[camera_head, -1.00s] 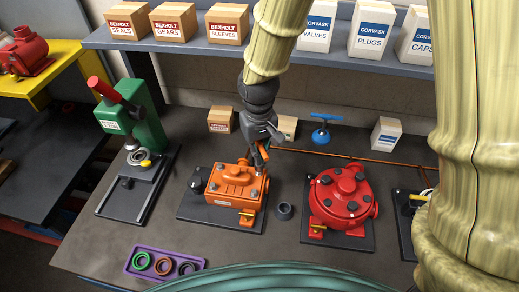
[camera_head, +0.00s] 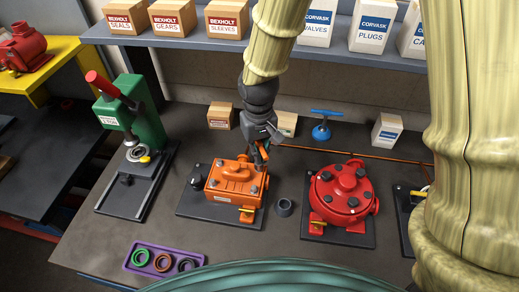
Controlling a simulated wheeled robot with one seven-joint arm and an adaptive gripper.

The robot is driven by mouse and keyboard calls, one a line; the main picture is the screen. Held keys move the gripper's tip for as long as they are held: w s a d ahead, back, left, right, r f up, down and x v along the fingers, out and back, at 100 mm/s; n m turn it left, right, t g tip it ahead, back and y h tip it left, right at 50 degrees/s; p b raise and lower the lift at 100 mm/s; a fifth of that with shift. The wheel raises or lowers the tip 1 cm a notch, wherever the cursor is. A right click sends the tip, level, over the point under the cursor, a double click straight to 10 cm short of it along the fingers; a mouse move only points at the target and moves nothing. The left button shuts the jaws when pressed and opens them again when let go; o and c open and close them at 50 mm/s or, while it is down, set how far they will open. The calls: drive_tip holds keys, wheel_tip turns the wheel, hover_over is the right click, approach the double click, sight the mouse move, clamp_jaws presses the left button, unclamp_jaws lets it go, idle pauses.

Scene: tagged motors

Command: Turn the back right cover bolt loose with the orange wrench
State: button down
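The orange motor (camera_head: 232,181) sits on a dark base plate on the bench, with several dark bolts on its top cover. My gripper (camera_head: 263,150) is above the back right corner of this cover, pointing down. An orange piece, seemingly the orange wrench (camera_head: 265,154), shows at the fingertips, low over the back right corner. The back right cover bolt is hidden or too small to tell behind the fingers and wrench. I cannot tell whether the wrench touches the bolt.
A red round motor (camera_head: 342,192) stands to the right, with a small dark cup (camera_head: 284,207) between the motors. A green press (camera_head: 133,125) is at left. A purple tray (camera_head: 164,260) with rings lies in front. Boxes and a blue-handled valve (camera_head: 322,128) stand behind, below a shelf (camera_head: 300,55).

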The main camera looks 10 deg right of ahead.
drive_tip(key=shift+f, duration=0.5)
drive_tip(key=shift+r, duration=0.1)
